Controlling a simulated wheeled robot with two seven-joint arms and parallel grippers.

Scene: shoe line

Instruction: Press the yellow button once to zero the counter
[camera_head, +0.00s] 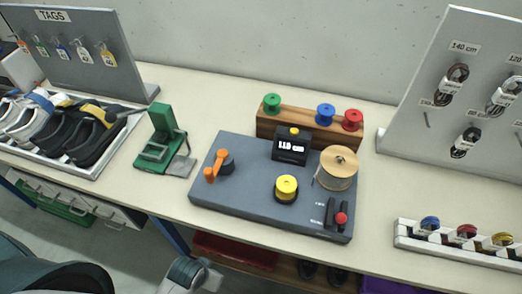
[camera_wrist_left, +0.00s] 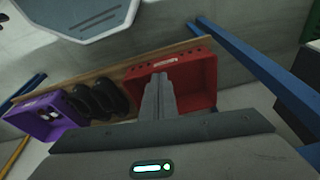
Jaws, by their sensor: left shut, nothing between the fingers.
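The counter (camera_head: 291,147) is a small black box with a lit white readout, which looks like "110 cm", at the back of a grey board. A small yellow button (camera_head: 294,131) sits on its top. A larger yellow round piece (camera_head: 287,185) on a black base stands in front of it on the board. My left gripper (camera_wrist_left: 158,82) is shut and empty in the left wrist view, pointing towards the under-table shelf. In the head view, part of my left arm shows low at the left, below the table edge, well away from the counter. My right gripper is not in view.
The grey board (camera_head: 240,200) also carries an orange handle (camera_head: 215,165), a cord spool (camera_head: 338,165) and a red-knobbed lever (camera_head: 340,217). A wooden spool rack (camera_head: 268,128) stands behind the counter. A green stand (camera_head: 163,137) is left. A red bin (camera_wrist_left: 197,82) sits on the shelf.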

